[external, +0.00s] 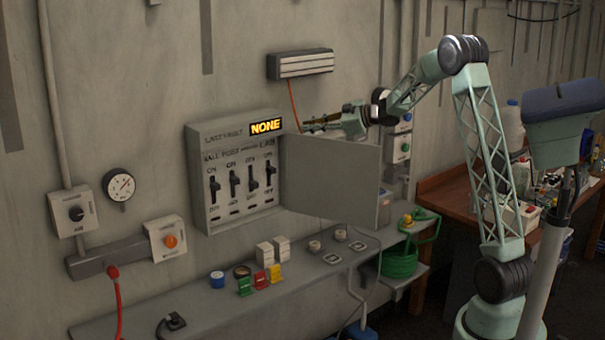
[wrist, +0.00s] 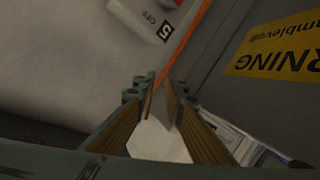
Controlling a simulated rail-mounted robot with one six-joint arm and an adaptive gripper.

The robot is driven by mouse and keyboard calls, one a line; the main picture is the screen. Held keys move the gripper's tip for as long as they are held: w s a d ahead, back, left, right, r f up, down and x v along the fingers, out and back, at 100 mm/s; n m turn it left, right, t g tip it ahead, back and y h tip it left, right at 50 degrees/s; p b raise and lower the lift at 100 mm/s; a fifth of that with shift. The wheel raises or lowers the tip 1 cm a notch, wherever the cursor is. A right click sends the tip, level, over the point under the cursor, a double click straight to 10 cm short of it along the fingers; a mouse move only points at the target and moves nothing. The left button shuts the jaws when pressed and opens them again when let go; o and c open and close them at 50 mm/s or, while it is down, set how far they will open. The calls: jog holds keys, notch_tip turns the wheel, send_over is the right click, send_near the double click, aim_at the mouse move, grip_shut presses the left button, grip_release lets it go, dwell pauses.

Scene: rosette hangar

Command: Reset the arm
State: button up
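My arm reaches left from the right side, raised and bent at the elbow. My gripper (external: 318,123) is in the air near the wall, above the open cabinet door. In the wrist view my gripper (wrist: 162,88) shows two wood-coloured finger pads with a narrow gap between their tips. I see nothing held between them. The grey switch cabinet (external: 199,180) is on the wall with its door (external: 330,178) swung out to the right. Several black levers sit in a row below.
An orange cable (external: 293,105) hangs from a wall unit (external: 300,65) near my gripper; the cable (wrist: 190,35) crosses the wrist view. A yellow warning label (wrist: 280,48) is close by on the right. A shelf (external: 190,302) below holds small items. A workbench (external: 440,190) stands right.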

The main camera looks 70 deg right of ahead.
jog(key=s+a+r+m+g+h+b, duration=0.1)
jog(key=a+r+m+g+h, duration=0.15)
jog(key=a, duration=0.35)
jog(key=s+a+r+m+g+h+b, duration=0.1)
jog(key=s+a+r+m+h, duration=0.15)
jog(key=a, duration=0.35)
jog(key=s+a+f+m+g+y+b, duration=0.1)
jog(key=s+a+f+g+y, duration=0.1)
jog(key=s+a, duration=0.6)
jog(key=s+a+f+m+g+y, duration=0.15)
jog(key=s+a, duration=0.25)
jog(key=a, duration=0.8)
jog(key=s+a+f+m+g+y+b, duration=0.1)
jog(key=s+a+f+g, duration=0.15)
jog(key=s+a, duration=0.55)
jog(key=s+a+f+n+b, duration=0.1)
jog(key=s+a+f, duration=0.3)
jog(key=s+a, duration=0.2)
jog(key=s+a+f+n+y+b, duration=0.1)
jog(key=s+a+f, duration=0.4)
jog(key=s, duration=0.6)
jog(key=s+a+f+n+g+y+b, duration=0.1)
jog(key=s+a+f+n, duration=0.1)
jog(key=s+a+f, duration=0.3)
jog(key=shift+s+a, duration=0.9)
jog(key=shift+s, duration=1.2)
jog(key=shift+d+r+n+y, duration=0.1)
jog(key=shift+n+y, duration=0.15)
